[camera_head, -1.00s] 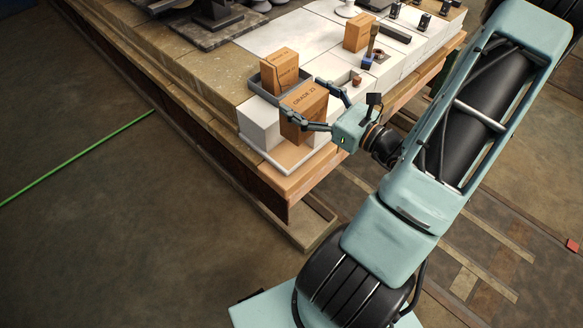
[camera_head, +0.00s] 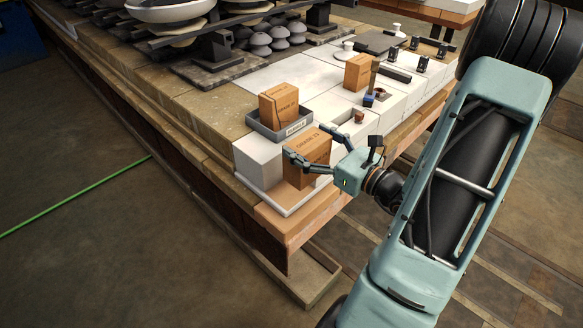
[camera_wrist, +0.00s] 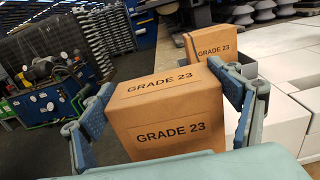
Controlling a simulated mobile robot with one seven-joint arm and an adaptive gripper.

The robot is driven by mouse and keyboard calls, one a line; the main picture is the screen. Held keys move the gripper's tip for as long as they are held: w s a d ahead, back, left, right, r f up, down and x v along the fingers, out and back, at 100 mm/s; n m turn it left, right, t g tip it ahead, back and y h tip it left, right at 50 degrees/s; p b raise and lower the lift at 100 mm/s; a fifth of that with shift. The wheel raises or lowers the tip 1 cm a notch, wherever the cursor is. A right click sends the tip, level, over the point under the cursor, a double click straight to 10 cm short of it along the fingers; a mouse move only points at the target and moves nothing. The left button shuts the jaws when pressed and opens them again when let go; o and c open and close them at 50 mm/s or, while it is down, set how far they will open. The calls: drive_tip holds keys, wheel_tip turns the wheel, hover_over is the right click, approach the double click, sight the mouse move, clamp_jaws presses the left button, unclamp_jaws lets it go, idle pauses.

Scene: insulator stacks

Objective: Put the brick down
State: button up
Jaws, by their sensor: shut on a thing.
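My gripper (camera_head: 312,146) is shut on an orange-brown brick marked GRADE 23 (camera_head: 310,158). The brick is upright, with one finger on each side; it also fills the middle of the wrist view (camera_wrist: 165,112). It is at the near corner of the bench, over a tan pad with a white rim (camera_head: 284,208). I cannot tell whether its underside touches the pad. A second brick (camera_head: 279,106) stands in a grey tray (camera_head: 265,128) just behind. A third brick (camera_head: 358,72) stands further back on the white blocks.
White blocks (camera_head: 258,160) border the pad on the left and behind. Black cylinders (camera_head: 422,64) and insulator stacks (camera_head: 215,50) are farther back. The bench's front edge is close.

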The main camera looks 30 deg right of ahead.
drive_tip(key=w+a+f+b, duration=0.2)
drive_tip(key=w+f, duration=0.2)
drive_tip(key=f, duration=0.4)
drive_tip(key=shift+w+a+f+b, duration=0.2)
drive_tip(key=shift+f+b, duration=0.1)
drive_tip(key=shift+f, duration=0.1)
drive_tip(key=shift+f, duration=0.15)
drive_tip(key=shift+f+b, duration=0.45)
drive_tip(key=shift+f, duration=0.05)
drive_tip(key=o, duration=2.1)
